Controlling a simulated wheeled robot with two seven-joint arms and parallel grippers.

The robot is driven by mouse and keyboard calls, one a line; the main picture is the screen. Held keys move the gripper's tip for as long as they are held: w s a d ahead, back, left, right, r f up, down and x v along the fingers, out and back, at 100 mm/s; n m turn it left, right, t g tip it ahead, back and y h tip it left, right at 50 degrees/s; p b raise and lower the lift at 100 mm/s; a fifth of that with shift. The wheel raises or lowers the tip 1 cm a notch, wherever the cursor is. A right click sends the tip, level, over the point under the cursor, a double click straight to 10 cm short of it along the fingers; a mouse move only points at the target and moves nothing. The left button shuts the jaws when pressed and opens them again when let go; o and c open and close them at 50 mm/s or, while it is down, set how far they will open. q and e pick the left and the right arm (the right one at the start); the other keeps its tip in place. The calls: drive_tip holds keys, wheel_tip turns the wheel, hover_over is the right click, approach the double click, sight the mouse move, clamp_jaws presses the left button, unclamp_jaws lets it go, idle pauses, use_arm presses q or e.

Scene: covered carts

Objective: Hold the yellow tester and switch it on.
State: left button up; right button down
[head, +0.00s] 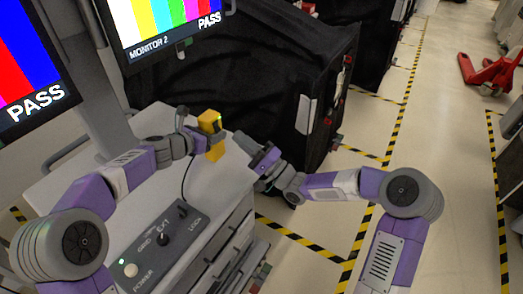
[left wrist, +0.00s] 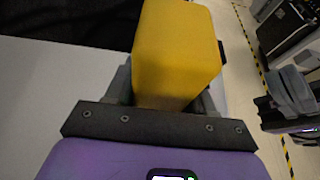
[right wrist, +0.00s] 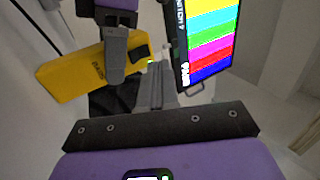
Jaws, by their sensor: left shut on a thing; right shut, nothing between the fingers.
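The yellow tester (head: 214,152) is held up above the grey cart top. My left gripper (head: 205,135) is shut on it. The tester fills the middle of the left wrist view (left wrist: 178,50), between the fingers. In the right wrist view the tester (right wrist: 70,77) lies slantwise, with a dark patch near its right end and a small green glow beside that end. A left finger covers part of it. My right gripper (head: 256,155) is shut and empty, to the right of the tester and apart from it in the head view. Its closed fingertips (right wrist: 155,75) point towards the tester's glowing end.
A control panel (head: 165,235) with knobs and a pale button sits on the cart top (head: 80,180). Two monitors showing colour bars and PASS stand behind, including Monitor 2 (head: 165,25). A black covered cart (head: 270,70) stands beyond.

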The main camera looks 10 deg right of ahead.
drive_tip(key=s+d+f, duration=0.1)
drive_tip(key=s+d, duration=0.4)
drive_tip(key=shift+s+d+f, duration=0.2)
use_arm(q)
drive_tip(key=o, duration=1.3)
drive_tip(key=shift+c, duration=0.2)
drive_tip(key=shift+a, duration=0.1)
